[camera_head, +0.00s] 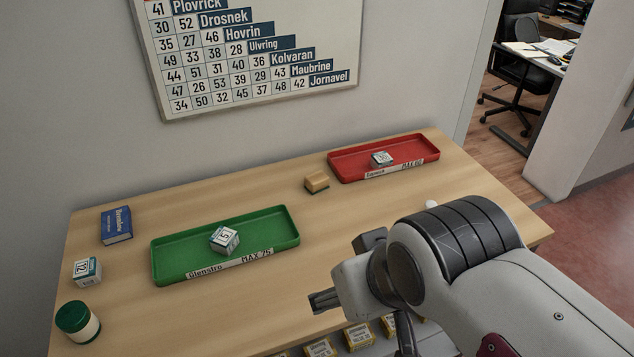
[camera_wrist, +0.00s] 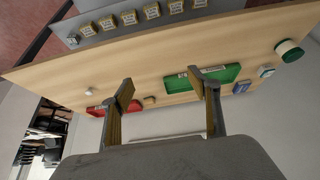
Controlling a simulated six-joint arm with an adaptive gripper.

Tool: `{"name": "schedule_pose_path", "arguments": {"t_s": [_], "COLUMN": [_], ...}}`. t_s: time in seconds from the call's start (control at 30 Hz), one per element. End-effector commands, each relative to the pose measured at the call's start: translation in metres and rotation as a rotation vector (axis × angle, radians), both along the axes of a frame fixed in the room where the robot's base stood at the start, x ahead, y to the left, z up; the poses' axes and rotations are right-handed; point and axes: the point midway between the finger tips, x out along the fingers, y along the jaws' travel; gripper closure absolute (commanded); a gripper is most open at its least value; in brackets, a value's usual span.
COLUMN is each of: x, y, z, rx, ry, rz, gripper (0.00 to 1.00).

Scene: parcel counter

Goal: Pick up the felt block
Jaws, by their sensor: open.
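The felt block (camera_head: 317,182), a small tan block with a dark underside, lies on the wooden counter between the green tray and the red tray in the head view. It shows small between my fingers in the wrist view (camera_wrist: 149,100), well beyond them. My gripper (camera_head: 324,300) is open and empty near the counter's front edge, apart from the block. Its two fingers also show spread in the wrist view (camera_wrist: 160,80).
The green tray (camera_head: 168,247) and red tray (camera_head: 343,168) each hold a labelled parcel cube. A blue box (camera_head: 116,225), a white parcel (camera_head: 87,271) and a green-lidded jar (camera_head: 78,321) stand at left. A small white object (camera_head: 431,204) is at right. Yellow boxes (camera_head: 320,348) sit below the front edge.

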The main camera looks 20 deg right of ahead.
Motion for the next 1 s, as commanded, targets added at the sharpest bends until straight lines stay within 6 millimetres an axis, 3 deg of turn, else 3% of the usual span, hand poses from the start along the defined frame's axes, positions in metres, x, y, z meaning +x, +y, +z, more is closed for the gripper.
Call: {"name": "schedule_pose_path", "arguments": {"t_s": [0.27, 1.0], "x": [0.034, 0.196], "y": [-0.017, -0.095], "z": [0.004, 0.003], "rx": [-0.039, -0.196], "ry": [-0.04, -0.258], "rz": [-0.031, -0.066], "gripper": [0.39, 0.39]}}
